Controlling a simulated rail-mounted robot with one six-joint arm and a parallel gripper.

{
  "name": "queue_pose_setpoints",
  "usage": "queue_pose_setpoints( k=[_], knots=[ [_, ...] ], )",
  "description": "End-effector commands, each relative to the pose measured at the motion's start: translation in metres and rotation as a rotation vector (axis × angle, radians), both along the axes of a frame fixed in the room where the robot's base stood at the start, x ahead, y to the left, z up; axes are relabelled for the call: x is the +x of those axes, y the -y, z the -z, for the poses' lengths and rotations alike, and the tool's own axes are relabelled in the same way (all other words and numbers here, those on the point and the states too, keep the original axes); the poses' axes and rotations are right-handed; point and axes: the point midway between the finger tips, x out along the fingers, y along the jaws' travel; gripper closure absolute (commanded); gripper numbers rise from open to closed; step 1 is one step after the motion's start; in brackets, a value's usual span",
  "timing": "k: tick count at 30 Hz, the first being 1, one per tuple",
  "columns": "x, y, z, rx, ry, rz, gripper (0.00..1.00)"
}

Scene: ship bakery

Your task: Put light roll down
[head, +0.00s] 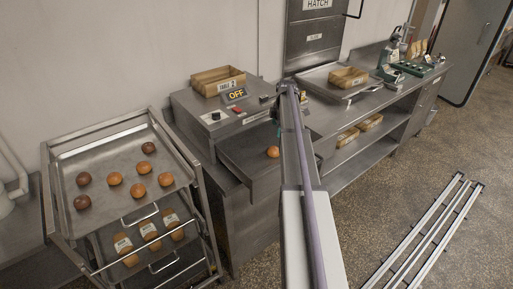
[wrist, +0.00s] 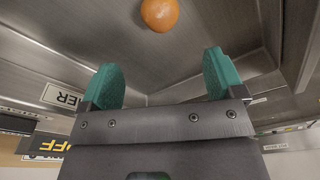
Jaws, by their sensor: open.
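A light orange-brown roll (head: 272,152) lies on the steel pan of the machine with the OFF display, at the middle of the head view. It also shows at the top of the wrist view (wrist: 160,14), beyond my fingertips and apart from them. My gripper (wrist: 163,80) is open, with its two green fingers spread and nothing between them. In the head view my arm reaches over the machine and mostly hides the gripper. The steel pan (wrist: 205,50) fills much of the wrist view.
A rack at left has a tray (head: 95,157) with several light and dark rolls; labelled rolls lie on a lower tray. A wooden box (head: 218,80) stands on the machine (head: 190,108). A hatch (head: 315,40) is behind.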

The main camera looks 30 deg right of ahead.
Motion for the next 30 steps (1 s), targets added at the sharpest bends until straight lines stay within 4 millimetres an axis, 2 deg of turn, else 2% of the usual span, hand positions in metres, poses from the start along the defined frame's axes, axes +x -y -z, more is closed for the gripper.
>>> queue_pose_setpoints(
  k=[2,4,5,8,9,11,12,15,16,18,21,28,30],
  knots=[
    [-0.001,-0.009,0.001,0.000,-0.002,0.009,0.12],
    [-0.007,-0.040,0.001,-0.001,-0.012,0.053,0.12],
    [-0.011,-0.062,0.001,-0.002,-0.019,0.086,0.12],
    [-0.039,-0.163,0.001,-0.012,-0.053,0.263,0.12],
    [-0.058,-0.210,0.001,-0.019,-0.068,0.357,0.12],
    [-0.093,-0.278,0.001,-0.032,-0.087,0.511,0.12],
    [-0.120,-0.318,0.002,-0.040,-0.098,0.616,0.12],
    [-0.185,-0.394,0.002,-0.059,-0.108,0.859,0.12],
    [-0.202,-0.409,0.002,-0.063,-0.109,0.920,0.12],
    [-0.230,-0.433,0.002,-0.069,-0.109,1.031,0.12],
    [-0.245,-0.446,0.002,-0.071,-0.106,1.114,0.12],
    [-0.243,-0.447,0.002,-0.070,-0.107,1.129,0.12],
    [-0.242,-0.447,0.014,-0.071,-0.107,1.128,0.12]
  ],
)
